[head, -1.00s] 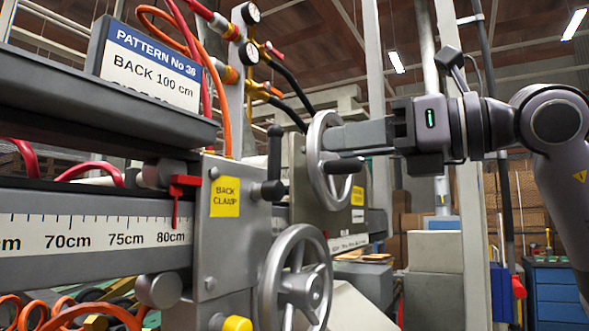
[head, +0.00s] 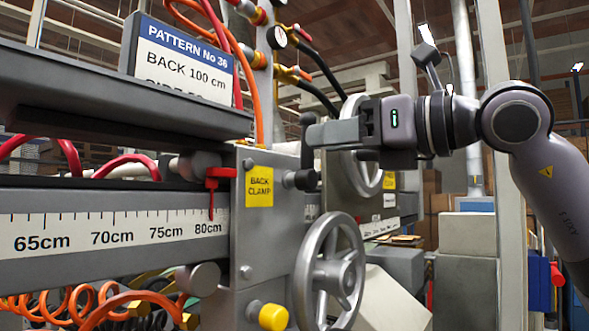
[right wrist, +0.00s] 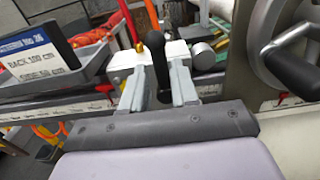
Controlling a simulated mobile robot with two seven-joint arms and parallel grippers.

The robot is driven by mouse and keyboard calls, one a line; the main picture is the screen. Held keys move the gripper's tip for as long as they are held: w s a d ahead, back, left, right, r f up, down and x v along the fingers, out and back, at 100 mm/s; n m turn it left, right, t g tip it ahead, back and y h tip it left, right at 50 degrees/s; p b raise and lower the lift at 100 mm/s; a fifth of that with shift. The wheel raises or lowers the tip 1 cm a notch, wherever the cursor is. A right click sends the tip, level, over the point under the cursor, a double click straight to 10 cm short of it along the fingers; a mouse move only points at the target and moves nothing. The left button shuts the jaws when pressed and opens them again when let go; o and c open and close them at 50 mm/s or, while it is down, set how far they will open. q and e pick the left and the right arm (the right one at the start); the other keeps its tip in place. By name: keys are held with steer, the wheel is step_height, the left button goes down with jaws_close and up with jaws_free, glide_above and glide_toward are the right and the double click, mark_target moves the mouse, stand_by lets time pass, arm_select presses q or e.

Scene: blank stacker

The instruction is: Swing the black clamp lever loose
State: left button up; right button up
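The black clamp lever (head: 307,152) stands upright on the right side of the grey clamp block (head: 270,225), which carries a yellow "BACK CLAMP" label (head: 259,187). My right gripper (head: 318,133) has its fingertips at the lever's upper part in the head view. In the right wrist view the lever (right wrist: 157,62) stands between the two grey fingers (right wrist: 158,88), one on each side. The fingers look open around it; any contact is hard to make out. My left gripper is not in view.
A grey handwheel (head: 330,275) sits below the lever, and another handwheel (head: 376,180) stands close behind my right gripper. A red pointer (head: 212,178) rests at the ruler (head: 110,232). A tray (head: 100,95) with a pattern sign (head: 185,60) overhangs at left. Hoses hang behind.

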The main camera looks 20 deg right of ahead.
steer(key=a+n+p, duration=0.1)
steer(key=n, duration=0.1)
steer(key=a+f+n+p, duration=0.1)
steer(key=a+n, duration=0.1)
steer(key=n, duration=0.1)
steer(key=a+n+p, duration=0.1)
steer(key=n, duration=0.1)
steer(key=shift+a+f+n, duration=0.15)
steer(key=shift+f+n, duration=0.1)
steer(key=shift+n, duration=0.15)
steer(key=n, duration=0.2)
steer(key=a+f+n+b, duration=0.1)
steer(key=shift+s+f+n, duration=0.1)
steer(key=shift+s+n, duration=0.2)
steer(key=shift+s, duration=0.05)
steer(key=n, duration=0.1)
steer(key=f+n+b, duration=0.1)
steer(key=n, duration=0.1)
steer(key=f+n, duration=0.1)
steer(key=n, duration=0.1)
steer(key=shift+s+a+b, duration=0.2)
steer(key=shift+b, duration=0.1)
steer(key=b+v, duration=0.2)
steer(key=v, duration=0.7)
steer(key=shift+b, duration=0.35)
steer(key=shift+r, duration=0.1)
